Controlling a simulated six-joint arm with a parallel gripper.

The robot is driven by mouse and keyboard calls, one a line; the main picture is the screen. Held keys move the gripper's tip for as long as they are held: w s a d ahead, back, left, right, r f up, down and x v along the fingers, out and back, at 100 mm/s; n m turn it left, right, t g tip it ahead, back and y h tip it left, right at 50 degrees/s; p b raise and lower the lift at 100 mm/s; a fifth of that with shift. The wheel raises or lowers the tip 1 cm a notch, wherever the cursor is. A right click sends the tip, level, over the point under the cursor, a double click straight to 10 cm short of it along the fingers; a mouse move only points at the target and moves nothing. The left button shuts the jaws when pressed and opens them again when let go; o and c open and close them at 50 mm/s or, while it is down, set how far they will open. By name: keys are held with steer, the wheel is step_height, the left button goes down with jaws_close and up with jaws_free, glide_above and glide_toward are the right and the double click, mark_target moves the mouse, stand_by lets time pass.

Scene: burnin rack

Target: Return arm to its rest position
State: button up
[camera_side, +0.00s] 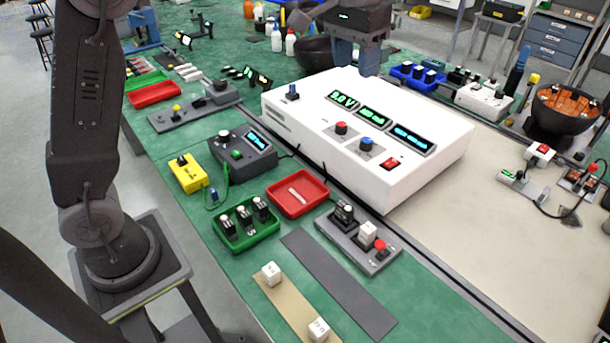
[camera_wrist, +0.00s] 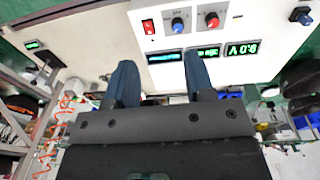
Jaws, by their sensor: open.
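My gripper (camera_side: 357,66) is at the top of the side view, over the far edge of the white power supply box (camera_side: 410,178). Its two dark blue fingers also show in the wrist view (camera_wrist: 160,82), parted, with nothing held between them. Whether the fingertips touch the box cannot be told. The box has lit green and blue displays, a red knob (camera_side: 341,128), a blue knob (camera_side: 366,143) and a red switch (camera_side: 391,164). In the wrist view its panel (camera_wrist: 210,68) lies beyond the fingers, upside down.
A red tray (camera_side: 297,208), a green tray (camera_side: 222,240) and a grey module (camera_side: 384,257) stand before the box. White cubes (camera_side: 271,271) sit on a tan strip. A black bowl (camera_side: 313,48) and bottles (camera_side: 276,40) stand behind, left of my gripper. A blue bin (camera_side: 418,86) is right.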

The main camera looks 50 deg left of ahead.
steer(key=s+a+r+t, duration=0.1)
steer(key=s+a+t, duration=0.15)
steer(key=s, duration=1.05)
steer(key=s+a+f+t, duration=0.2)
steer(key=s+f, duration=0.5)
steer(key=s, duration=0.5)
steer(key=shift+f, duration=0.35)
